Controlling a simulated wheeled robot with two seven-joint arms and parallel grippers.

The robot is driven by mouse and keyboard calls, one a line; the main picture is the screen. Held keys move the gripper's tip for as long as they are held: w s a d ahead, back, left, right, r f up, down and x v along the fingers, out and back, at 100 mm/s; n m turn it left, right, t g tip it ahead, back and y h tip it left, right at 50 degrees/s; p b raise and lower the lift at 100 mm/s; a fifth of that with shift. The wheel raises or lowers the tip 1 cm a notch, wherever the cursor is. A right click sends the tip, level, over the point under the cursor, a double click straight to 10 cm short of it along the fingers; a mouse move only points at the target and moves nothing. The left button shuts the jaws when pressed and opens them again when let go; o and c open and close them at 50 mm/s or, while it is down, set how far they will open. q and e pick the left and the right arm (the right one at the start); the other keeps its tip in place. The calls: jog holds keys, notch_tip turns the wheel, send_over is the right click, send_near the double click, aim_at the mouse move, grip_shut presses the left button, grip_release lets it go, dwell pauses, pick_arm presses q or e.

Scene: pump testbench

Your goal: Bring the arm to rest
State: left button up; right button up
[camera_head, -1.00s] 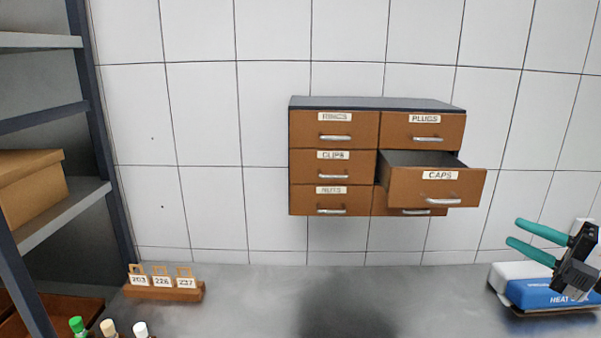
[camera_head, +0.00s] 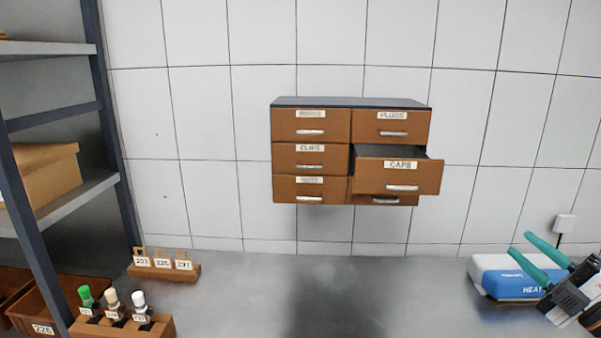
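My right gripper (camera_head: 519,243) is at the right edge in the head view, with two teal fingers pointing up and left. The fingers stand apart with nothing between them, so it is open and empty. It appears in front of a blue and white box, apart from the cabinet. My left gripper is not in view. The brown drawer cabinet (camera_head: 311,157) is on the tiled wall. Its CAPS drawer (camera_head: 398,177) is pulled out; the other drawers look shut.
A blue and white box (camera_head: 510,274) lies on the grey counter (camera_head: 330,300) at right. A tag rack (camera_head: 165,270) and a wooden block with several capped bottles (camera_head: 120,322) stand at left. A shelf (camera_head: 75,205) rises at far left. The counter's middle is clear.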

jog(key=s+a+f+m+g+h, duration=0.1)
jog(key=s+f+m+g+h, duration=0.15)
jog(key=f+m+h, duration=0.7)
jog(key=s+a+f+m+g+h, duration=0.15)
jog(key=s+f+m+h, duration=0.35)
jog(key=f+m, duration=0.75)
jog(key=s+a+f+n+g+y, duration=0.1)
jog(key=s+a+f+g+y, duration=0.2)
jog(key=s+a+f+g, duration=1.1)
jog(key=s+f+t, duration=0.1)
jog(key=s+f, duration=0.2)
jog(key=f, duration=1)
jog(key=s+f, duration=0.2)
jog(key=f, duration=1.1)
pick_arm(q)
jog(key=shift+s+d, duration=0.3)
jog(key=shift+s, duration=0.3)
pick_arm(e)
jog(key=s+d+f, duration=0.2)
jog(key=s+f, duration=1.4)
jog(key=shift+s+d+g, duration=0.2)
jog(key=shift+s+g, duration=0.2)
